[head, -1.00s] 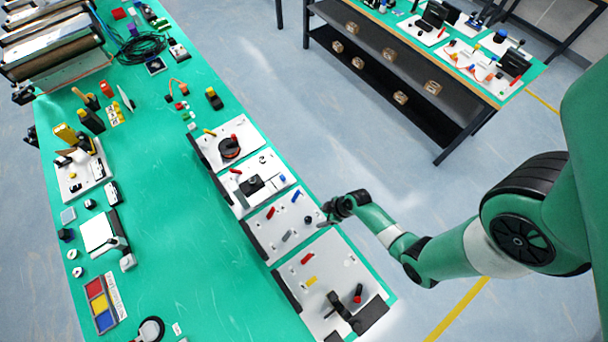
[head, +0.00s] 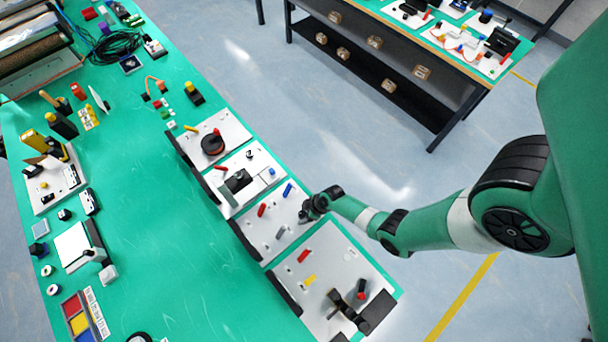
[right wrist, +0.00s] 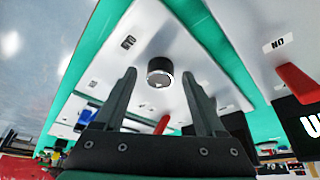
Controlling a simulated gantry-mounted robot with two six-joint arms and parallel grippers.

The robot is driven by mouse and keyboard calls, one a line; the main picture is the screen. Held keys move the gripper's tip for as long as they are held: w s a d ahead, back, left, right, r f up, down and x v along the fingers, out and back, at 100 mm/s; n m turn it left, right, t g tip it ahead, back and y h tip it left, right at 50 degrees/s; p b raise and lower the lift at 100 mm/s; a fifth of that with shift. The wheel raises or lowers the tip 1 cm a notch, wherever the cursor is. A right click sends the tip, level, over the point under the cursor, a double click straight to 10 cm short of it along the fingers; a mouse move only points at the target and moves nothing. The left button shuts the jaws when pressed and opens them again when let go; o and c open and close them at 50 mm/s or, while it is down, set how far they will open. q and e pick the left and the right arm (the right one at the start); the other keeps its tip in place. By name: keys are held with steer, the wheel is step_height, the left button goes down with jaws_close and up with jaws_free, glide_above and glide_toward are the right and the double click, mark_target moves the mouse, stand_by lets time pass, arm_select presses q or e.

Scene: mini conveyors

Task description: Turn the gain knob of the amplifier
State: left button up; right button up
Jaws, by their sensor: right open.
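A white panel (head: 253,226) on the near table edge carries a red piece (head: 262,210), a blue piece (head: 288,188) and a grey piece (head: 281,232). In the right wrist view a round black knob (right wrist: 160,77) with a pale face stands on a white panel. My right gripper (head: 305,214) is at the right edge of the panel and covers the knob's place in the head view. In the right wrist view its open fingers (right wrist: 160,86) point at the knob, which appears between their tips. I cannot tell whether they touch it. My left gripper is out of view.
Neighbouring white panels stand close by: one with a red-and-black dial (head: 213,143), one with a black block (head: 238,181), and one with a black lever (head: 347,312). Open green table top (head: 150,230) lies to the left. A second table (head: 400,75) stands farther back.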

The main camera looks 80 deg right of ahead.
steer(key=shift+c, duration=0.4)
jaws_close()
